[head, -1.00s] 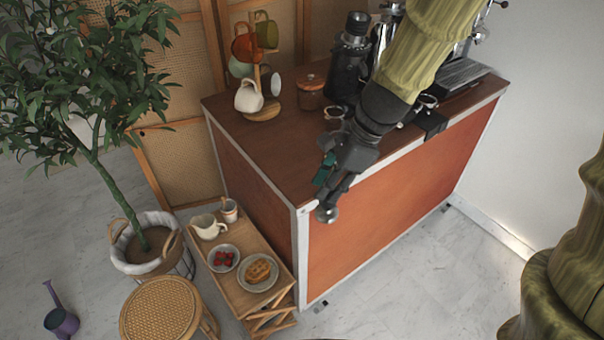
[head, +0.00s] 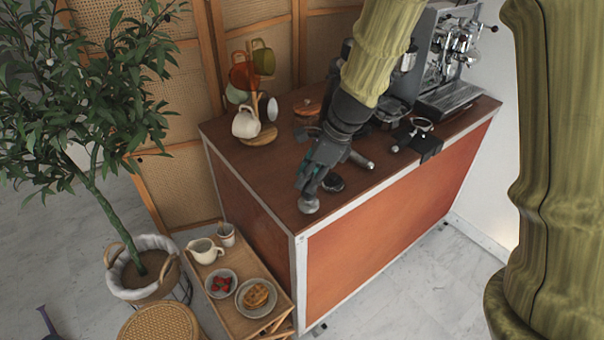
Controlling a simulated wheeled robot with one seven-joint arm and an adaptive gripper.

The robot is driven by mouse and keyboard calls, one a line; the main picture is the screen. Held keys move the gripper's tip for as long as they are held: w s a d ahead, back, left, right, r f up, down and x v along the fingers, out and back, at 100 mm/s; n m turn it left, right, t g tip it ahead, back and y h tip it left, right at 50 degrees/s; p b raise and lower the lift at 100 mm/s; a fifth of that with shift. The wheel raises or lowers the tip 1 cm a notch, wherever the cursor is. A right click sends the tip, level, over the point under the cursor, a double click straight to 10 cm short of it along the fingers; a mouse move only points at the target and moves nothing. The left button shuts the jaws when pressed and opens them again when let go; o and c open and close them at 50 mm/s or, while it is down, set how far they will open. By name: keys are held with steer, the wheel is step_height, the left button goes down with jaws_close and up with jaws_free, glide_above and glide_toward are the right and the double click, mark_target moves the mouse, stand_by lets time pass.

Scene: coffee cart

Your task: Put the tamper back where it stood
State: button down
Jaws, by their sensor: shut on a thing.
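The tamper shows mostly as its round silver base (head: 308,204), low over the counter's near left corner in the head view. My gripper (head: 311,183) is shut on the tamper's upper part, with the base pointing down. The fingers hide most of the handle. I cannot tell whether the base touches the wood. A dark round piece (head: 332,182) shows just right of the fingers; I cannot tell what it is.
The brown counter (head: 265,180) has bare wood left of my gripper. A mug tree with a white mug (head: 246,123) stands at the back left. A portafilter (head: 421,125) and the espresso machine (head: 450,60) are to the right. A low wooden table (head: 215,312) holds plates below.

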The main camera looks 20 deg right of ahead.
steer(key=shift+w+a+f+p, duration=0.15)
steer(key=shift+w+f+p, duration=0.7)
steer(key=shift+w+f, duration=1.2)
steer(key=c, duration=1.1)
jaws_free()
steer(key=shift+c, duration=0.2)
steer(key=b+v, duration=0.1)
steer(key=v, duration=1.1)
